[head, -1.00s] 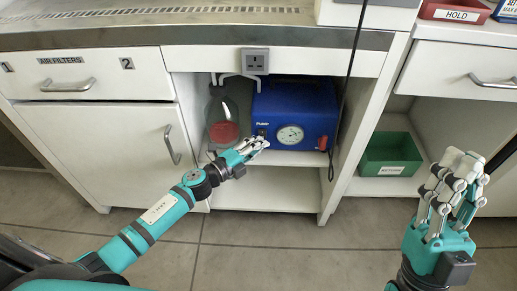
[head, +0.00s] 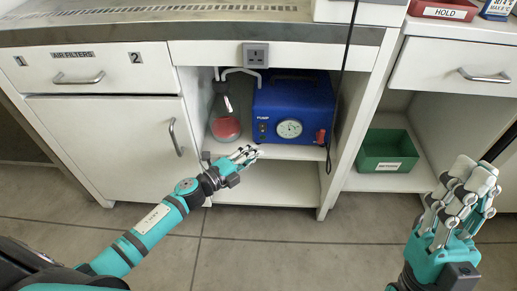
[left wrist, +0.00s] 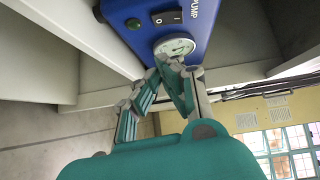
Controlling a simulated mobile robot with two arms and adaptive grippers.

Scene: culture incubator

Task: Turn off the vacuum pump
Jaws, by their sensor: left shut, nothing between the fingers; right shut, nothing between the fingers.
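The vacuum pump (head: 300,105) is a blue box with a round gauge on its front, standing on the shelf under the counter. Its black rocker switch (left wrist: 167,17) shows in the left wrist view, beside a dark green round lamp (left wrist: 133,23) that looks unlit. I cannot tell which side of the switch is pressed. My left gripper (head: 256,154) is shut and empty, just below and in front of the pump, apart from the switch. In the left wrist view its fingertips (left wrist: 165,68) overlap the gauge's lower edge. My right gripper (head: 470,175) is shut and empty at the right.
A glass flask with red liquid (head: 226,127) stands left of the pump, with tubing above. A green bin (head: 388,150) sits on the right shelf. The floor in front is clear.

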